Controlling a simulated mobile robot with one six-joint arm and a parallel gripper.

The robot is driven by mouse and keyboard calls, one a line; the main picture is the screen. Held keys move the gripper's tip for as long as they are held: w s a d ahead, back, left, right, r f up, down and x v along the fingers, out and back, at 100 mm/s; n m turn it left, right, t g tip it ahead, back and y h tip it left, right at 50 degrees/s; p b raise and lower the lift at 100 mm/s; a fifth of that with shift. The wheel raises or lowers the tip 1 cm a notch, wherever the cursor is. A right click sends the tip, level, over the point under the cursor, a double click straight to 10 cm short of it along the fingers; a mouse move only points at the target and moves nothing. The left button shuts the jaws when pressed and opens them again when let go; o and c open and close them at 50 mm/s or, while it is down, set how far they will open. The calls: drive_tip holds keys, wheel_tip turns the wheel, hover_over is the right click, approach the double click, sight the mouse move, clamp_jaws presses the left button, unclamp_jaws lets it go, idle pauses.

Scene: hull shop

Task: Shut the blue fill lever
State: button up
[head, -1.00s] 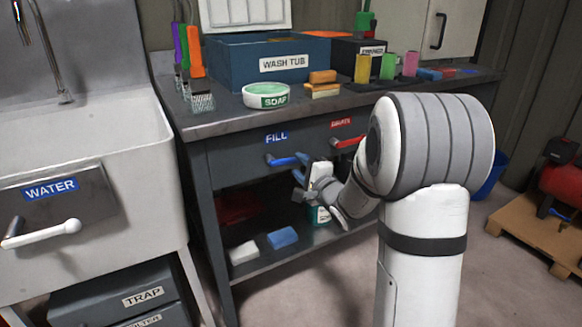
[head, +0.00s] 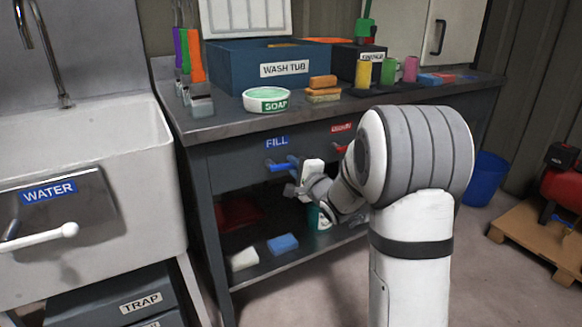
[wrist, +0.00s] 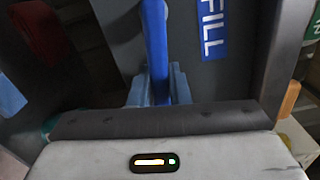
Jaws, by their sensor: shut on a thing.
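The blue fill lever (head: 278,167) sticks out from the front of the dark workbench, below the blue FILL label (head: 277,142). It points to the right in the head view. My gripper (head: 293,168) is at the lever's free end, shut on it. In the wrist view the lever (wrist: 155,40) runs down between the blue fingers of my gripper (wrist: 158,88). The FILL label (wrist: 213,28) is just to its right there. The part of the lever between the fingers is partly hidden.
A red lever (head: 340,149) is close to the right, partly behind my arm. The wash tub (head: 233,68), soap tub (head: 266,100) and sponges (head: 322,88) stand on the bench top. The lower shelf holds a blue block (head: 283,244). A sink with a white WATER lever (head: 45,237) stands left.

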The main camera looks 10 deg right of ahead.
clamp_jaws()
drive_tip(key=shift+r+n+p, duration=0.4)
drive_tip(key=shift+p, duration=0.15)
drive_tip(key=shift+n, duration=0.5)
drive_tip(key=o, duration=0.7)
unclamp_jaws()
drive_tip(key=shift+r, duration=0.1)
